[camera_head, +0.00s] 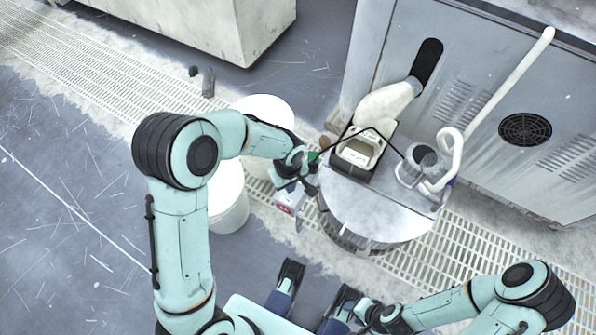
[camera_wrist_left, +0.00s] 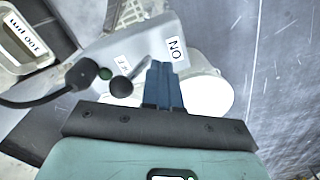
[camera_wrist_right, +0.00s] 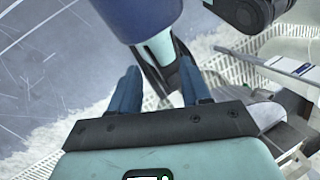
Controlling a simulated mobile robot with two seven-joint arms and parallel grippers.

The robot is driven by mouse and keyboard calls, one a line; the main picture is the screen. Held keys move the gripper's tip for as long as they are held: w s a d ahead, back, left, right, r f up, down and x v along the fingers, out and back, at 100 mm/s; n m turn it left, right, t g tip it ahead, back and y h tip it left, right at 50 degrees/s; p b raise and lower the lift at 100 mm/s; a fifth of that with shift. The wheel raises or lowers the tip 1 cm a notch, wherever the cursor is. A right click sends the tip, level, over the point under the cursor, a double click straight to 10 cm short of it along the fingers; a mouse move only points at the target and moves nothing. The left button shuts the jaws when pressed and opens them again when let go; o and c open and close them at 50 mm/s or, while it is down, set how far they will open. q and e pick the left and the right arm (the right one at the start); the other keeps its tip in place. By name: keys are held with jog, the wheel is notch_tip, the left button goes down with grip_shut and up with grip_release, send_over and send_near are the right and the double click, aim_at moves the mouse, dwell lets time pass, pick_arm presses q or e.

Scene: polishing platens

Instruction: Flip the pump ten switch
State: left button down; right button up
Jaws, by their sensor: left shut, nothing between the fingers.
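In the left wrist view a pale grey switch box (camera_wrist_left: 98,55) carries a black round-tipped knob (camera_wrist_left: 121,87), a green button (camera_wrist_left: 106,73), a small label that I cannot read surely, and an upside-down "ON" label (camera_wrist_left: 175,48). The box also shows in the head view (camera_head: 288,201), beside the round-topped stand. My left gripper (camera_wrist_left: 162,66) is shut and empty, its fingertips over the box face near the "ON" label, right of the knob. I cannot tell whether they touch the box. My right gripper (camera_wrist_right: 157,75) is open and empty, low at the front, away from the box.
A black cable runs to the box. White buckets (camera_head: 230,200) stand at the left. A grey cabinet (camera_head: 480,110) stands behind.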

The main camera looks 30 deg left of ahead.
pick_arm(q)
jog(key=shift+f, duration=0.2)
pick_arm(e)
jog(key=shift+s+f, duration=0.1)
jog(key=shift+f, duration=0.7)
pick_arm(q)
notch_tip(320, 180, up, 7)
jog(key=p, duration=0.5)
jog(key=shift+r, duration=0.15)
pick_arm(e)
jog(key=r, duration=0.5)
jog(key=shift+w+r, duration=0.2)
jog(key=shift+w, duration=0.05)
jog(key=shift+a, duration=0.1)
pick_arm(q)
jog(key=s+d+f+m+h+p, duration=0.1)
jog(key=s+d+f+m+p, duration=0.2)
jog(key=s, duration=0.7)
jog(key=s+d+f+m+g+h+p, duration=0.1)
jog(key=s+d+f+m+h+p, duration=0.1)
jog(key=s+d+f+m+p, duration=0.2)
jog(key=s+f+p, duration=0.3)
jog(key=s+f, duration=0.1)
jog(key=s, duration=0.3)
jog(key=shift+d+h, duration=0.15)
jog(key=shift+h, duration=0.15)
pick_arm(e)
notch_tip(320, 180, up, 10)
jog(key=shift+w+f, duration=0.25)
jog(key=shift+w, duration=0.2)
